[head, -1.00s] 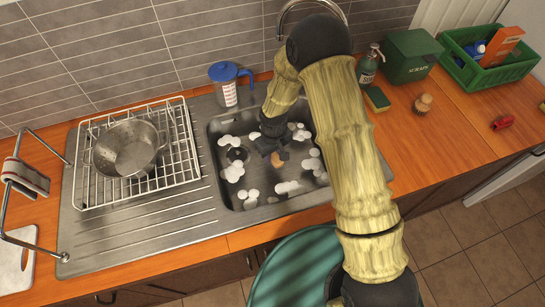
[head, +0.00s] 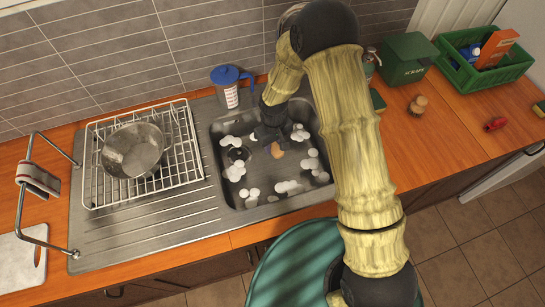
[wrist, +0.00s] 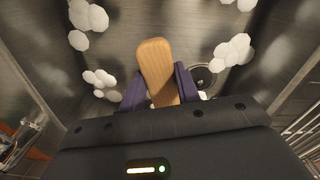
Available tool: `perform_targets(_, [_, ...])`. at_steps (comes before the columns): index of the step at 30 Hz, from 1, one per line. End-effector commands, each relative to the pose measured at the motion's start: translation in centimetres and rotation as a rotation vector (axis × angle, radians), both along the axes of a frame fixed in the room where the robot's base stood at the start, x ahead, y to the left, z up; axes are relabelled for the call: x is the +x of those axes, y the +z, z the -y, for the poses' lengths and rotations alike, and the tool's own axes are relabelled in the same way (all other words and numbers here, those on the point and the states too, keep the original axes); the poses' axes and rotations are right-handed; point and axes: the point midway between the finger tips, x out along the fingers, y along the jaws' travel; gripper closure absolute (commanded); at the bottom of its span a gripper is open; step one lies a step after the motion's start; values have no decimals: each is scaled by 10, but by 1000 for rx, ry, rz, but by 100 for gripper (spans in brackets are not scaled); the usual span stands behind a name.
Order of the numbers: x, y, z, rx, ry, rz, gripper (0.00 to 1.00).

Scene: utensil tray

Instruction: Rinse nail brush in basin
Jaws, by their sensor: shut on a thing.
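The nail brush (wrist: 157,72) is an oblong, light wooden piece between the two fingers of my gripper (wrist: 160,88) in the wrist view. The gripper is shut on it. Its bristles do not show. In the head view the brush is a small brown patch (head: 277,150) under my gripper (head: 270,137), inside the steel basin (head: 240,205). White foam clumps (head: 235,173) lie around it in the basin. I cannot tell whether the brush touches the basin floor.
A wire rack (head: 190,178) with a metal pot (head: 133,150) stands left of the basin. A blue-lidded jug (head: 231,95) is behind it. On the right counter are a green scrap box (head: 405,58), a round wooden brush (head: 418,105), a red item (head: 495,124) and a green crate (head: 462,75).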

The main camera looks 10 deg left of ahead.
Motion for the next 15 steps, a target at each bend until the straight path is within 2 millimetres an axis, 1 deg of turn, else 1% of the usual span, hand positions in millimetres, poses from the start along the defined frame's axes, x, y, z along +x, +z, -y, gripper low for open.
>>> perform_targets(1, [0,6,0,0,0,0,86])
perform_targets(15, [0,36,0,1,0,1,86])
